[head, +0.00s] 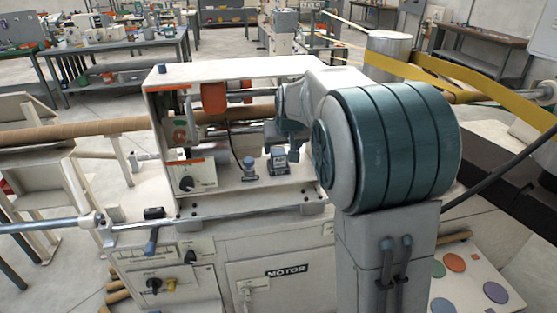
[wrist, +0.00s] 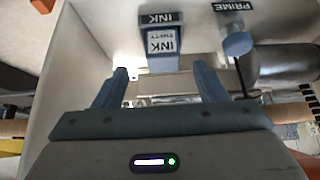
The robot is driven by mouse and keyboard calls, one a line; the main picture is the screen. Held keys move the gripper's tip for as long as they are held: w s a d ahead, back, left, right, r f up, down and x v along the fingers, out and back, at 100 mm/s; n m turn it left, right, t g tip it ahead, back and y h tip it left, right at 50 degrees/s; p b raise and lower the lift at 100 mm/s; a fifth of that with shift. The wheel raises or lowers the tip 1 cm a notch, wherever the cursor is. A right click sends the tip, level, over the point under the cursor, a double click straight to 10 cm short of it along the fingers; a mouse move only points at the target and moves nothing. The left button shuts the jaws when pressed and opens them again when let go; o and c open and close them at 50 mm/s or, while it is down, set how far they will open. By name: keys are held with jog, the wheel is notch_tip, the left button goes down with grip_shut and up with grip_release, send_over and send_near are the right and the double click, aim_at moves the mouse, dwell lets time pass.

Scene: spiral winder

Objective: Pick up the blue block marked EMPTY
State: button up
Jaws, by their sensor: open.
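The blue block (wrist: 163,62) shows in the wrist view with a white label reading INK and EMPTY on its face. It sits at a dark plate marked INK, upper middle of that view. In the head view the block (head: 279,160) stands on the white ledge inside the open machine housing. My gripper (wrist: 160,72) is open and empty. Its two blue fingers lie to the left and right of the block in the wrist view, with clear gaps on both sides. Whether the fingertips reach the block's depth I cannot tell.
A blue knob marked PRIME (wrist: 237,45) stands beside the block, and it also shows in the head view (head: 250,167). The housing's white side wall (wrist: 75,60) is close on the left. A metal cylinder (wrist: 285,65) lies to the right.

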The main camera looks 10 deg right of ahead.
aim_at(279, 152)
jog(key=shift+w+a+r+p+x, duration=0.1)
jog(key=shift+w+p+x, duration=0.05)
jog(key=shift+x, duration=1)
jog(key=shift+w+a+r+p+x, duration=0.1)
jog(key=shift+p+x, duration=0.1)
jog(key=shift+x, duration=0.95)
jog(key=shift+w+r+p+x, duration=0.1)
jog(key=shift+w+p+x, duration=0.05)
jog(key=shift+x, duration=1.05)
jog(key=c, duration=1.1)
